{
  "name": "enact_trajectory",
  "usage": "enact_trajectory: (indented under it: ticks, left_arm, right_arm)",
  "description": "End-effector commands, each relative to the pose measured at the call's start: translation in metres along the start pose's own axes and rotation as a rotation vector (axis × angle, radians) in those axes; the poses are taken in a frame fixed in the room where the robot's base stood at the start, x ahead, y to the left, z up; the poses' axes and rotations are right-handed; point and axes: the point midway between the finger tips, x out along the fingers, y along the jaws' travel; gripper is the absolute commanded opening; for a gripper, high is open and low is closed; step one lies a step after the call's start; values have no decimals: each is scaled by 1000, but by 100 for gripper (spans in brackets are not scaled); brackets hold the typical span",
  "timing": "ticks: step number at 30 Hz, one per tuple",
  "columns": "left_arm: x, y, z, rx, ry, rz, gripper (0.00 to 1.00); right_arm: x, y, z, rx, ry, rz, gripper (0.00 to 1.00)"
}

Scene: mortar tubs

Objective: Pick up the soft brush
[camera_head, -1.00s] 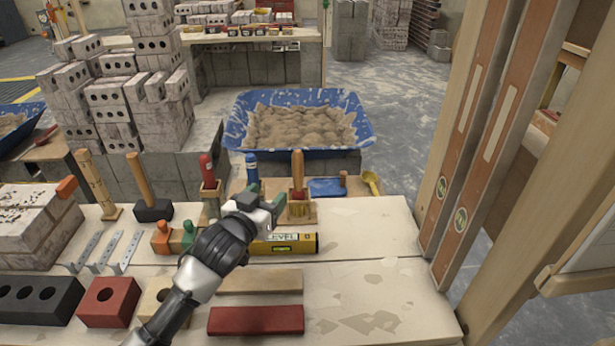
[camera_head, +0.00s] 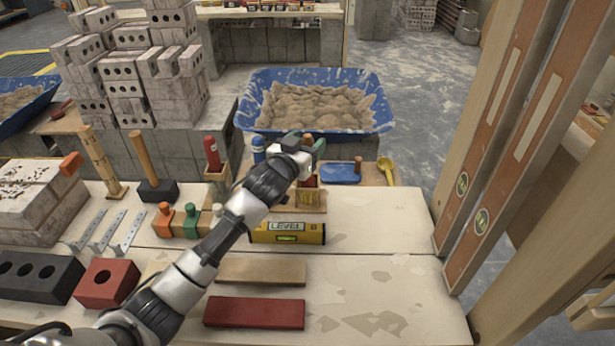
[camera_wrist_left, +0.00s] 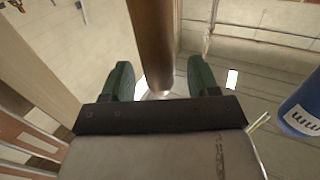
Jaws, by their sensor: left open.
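The soft brush (camera_head: 308,196) stands upright in a wooden holder on the bench, with pale bristles and a red band below a brown handle. My left gripper (camera_head: 305,147) is at the handle and hides much of it in the head view. In the left wrist view, the brown handle (camera_wrist_left: 153,38) lies between the two open green fingers, with a gap visible on each side. The gripper is not closed on it. My right gripper is not in view.
A blue-handled tool (camera_head: 258,149) stands close left of the brush; its handle (camera_wrist_left: 303,108) also shows in the wrist view. A blue float (camera_head: 340,173) and yellow trowel (camera_head: 386,169) lie to the right. The yellow level (camera_head: 287,233) lies in front. The blue mortar tub (camera_head: 250,117) is behind.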

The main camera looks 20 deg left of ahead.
Motion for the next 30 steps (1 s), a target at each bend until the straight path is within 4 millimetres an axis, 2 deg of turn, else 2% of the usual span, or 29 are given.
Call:
enact_trajectory:
  ticks: [3,6,14,24,30]
  left_arm:
    - [16,0,1,0,0,0,60]
    - [23,0,1,1,0,0,60]
    - [24,0,1,1,0,0,60]
    - [24,0,1,1,-1,0,8]
    - [24,0,0,1,0,0,6]
  right_arm:
    - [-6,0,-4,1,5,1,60]
    - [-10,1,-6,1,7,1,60]
    - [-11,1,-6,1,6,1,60]
    - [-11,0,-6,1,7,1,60]
    - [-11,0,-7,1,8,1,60]
